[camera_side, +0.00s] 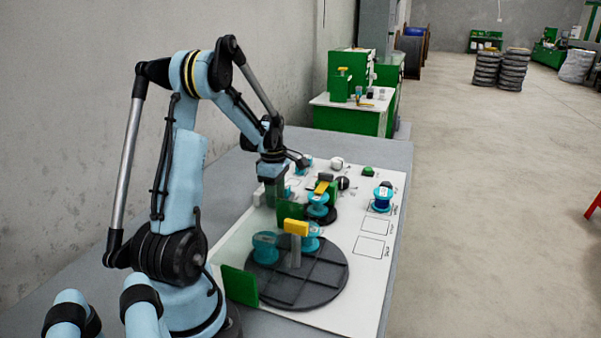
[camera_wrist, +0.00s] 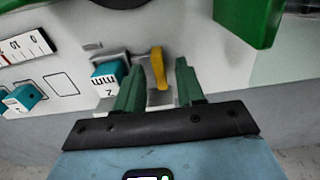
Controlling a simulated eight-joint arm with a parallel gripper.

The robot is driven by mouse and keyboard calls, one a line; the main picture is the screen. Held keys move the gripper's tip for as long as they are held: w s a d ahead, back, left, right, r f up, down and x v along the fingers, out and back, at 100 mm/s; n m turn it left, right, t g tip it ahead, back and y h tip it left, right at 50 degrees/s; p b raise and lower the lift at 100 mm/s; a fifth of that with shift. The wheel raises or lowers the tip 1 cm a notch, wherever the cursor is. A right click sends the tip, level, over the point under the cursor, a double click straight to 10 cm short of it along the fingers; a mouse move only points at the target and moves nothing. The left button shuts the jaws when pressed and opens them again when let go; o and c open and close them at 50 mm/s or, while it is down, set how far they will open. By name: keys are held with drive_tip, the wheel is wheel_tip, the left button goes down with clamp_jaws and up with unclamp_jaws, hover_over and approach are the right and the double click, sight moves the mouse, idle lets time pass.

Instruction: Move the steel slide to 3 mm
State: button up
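My gripper (camera_wrist: 160,64) shows in the wrist view with its two green fingers apart and nothing held between them. A yellow lever (camera_wrist: 158,68) stands beyond the gap between the fingertips. A grey metal piece (camera_wrist: 112,58) lies left of the lever, and it may be the steel slide. A white scale (camera_wrist: 22,47) with black marks and numbers lies at the upper left. In the side view my gripper (camera_side: 275,190) is low over the far left part of the white board; its fingertips are hard to make out.
The white board (camera_side: 374,275) carries a dark round turntable (camera_side: 315,285), teal spools (camera_side: 265,248) and green plates (camera_side: 239,285). A green part (camera_wrist: 248,20) hangs at the upper right of the wrist view. The board's right front is clear apart from printed squares.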

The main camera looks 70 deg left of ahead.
clamp_jaws()
idle(0.3)
drive_tip(key=shift+s+d, duration=0.9)
drive_tip(key=shift+s, duration=0.05)
unclamp_jaws()
